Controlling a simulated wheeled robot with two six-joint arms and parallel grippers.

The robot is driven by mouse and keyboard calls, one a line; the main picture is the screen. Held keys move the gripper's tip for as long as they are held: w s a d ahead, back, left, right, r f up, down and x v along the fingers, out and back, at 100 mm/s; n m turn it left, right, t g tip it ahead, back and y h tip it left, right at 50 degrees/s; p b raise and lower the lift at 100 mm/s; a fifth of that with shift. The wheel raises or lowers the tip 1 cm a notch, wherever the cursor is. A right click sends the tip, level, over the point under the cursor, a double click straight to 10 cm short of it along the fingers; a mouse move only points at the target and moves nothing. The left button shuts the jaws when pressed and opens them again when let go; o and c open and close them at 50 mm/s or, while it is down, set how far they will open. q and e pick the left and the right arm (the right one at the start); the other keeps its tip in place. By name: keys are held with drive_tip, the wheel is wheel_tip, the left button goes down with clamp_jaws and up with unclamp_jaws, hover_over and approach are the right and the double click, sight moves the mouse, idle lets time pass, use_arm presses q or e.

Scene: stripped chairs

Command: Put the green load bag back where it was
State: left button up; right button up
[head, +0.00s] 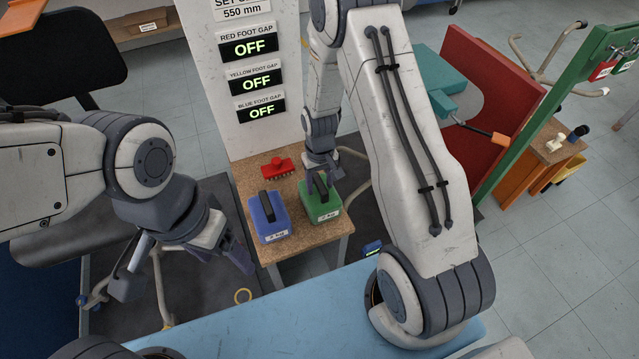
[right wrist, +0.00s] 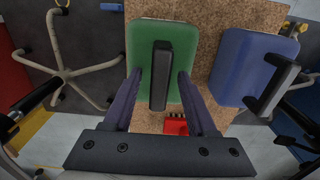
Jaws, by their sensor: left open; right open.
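The green load bag (head: 318,204) stands upright on a small cork-topped table (head: 250,180), just right of the blue load bag (head: 270,222). Its dark handle is on top. My right gripper (head: 322,172) is over the green bag. In the right wrist view the open fingers (right wrist: 160,90) lie on either side of the handle of the green bag (right wrist: 143,38); I cannot tell whether they touch it. The blue bag also shows in the right wrist view (right wrist: 240,65). My left gripper (head: 185,270) is open and empty, left of the table.
A red block (head: 278,168) lies on the cork top behind the bags. A white panel with OFF displays (head: 262,130) rises behind the table. A blue bench surface (head: 290,315) lies in front. Chair bases stand around.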

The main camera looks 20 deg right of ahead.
wheel_tip(320, 180, up, 12)
drive_tip(key=f+p, duration=0.1)
drive_tip(key=p, duration=0.1)
drive_tip(key=s+a+r+n, duration=0.3)
drive_tip(key=s+a+r, duration=0.5)
drive_tip(key=a+r, duration=0.2)
drive_tip(key=s+a+r+n, duration=0.2)
drive_tip(key=s, duration=0.6)
drive_tip(key=s+a+r+n+y, duration=0.1)
drive_tip(key=s+a+r+n, duration=0.1)
drive_tip(key=s, duration=0.5)
drive_tip(key=shift+s+r, duration=0.35)
drive_tip(key=shift+r, duration=0.45)
drive_tip(key=shift+a, duration=0.1)
wheel_tip(320, 180, up, 15)
drive_tip(key=p, duration=1.4)
drive_tip(key=shift+p, duration=0.35)
drive_tip(key=shift+f, duration=0.1)
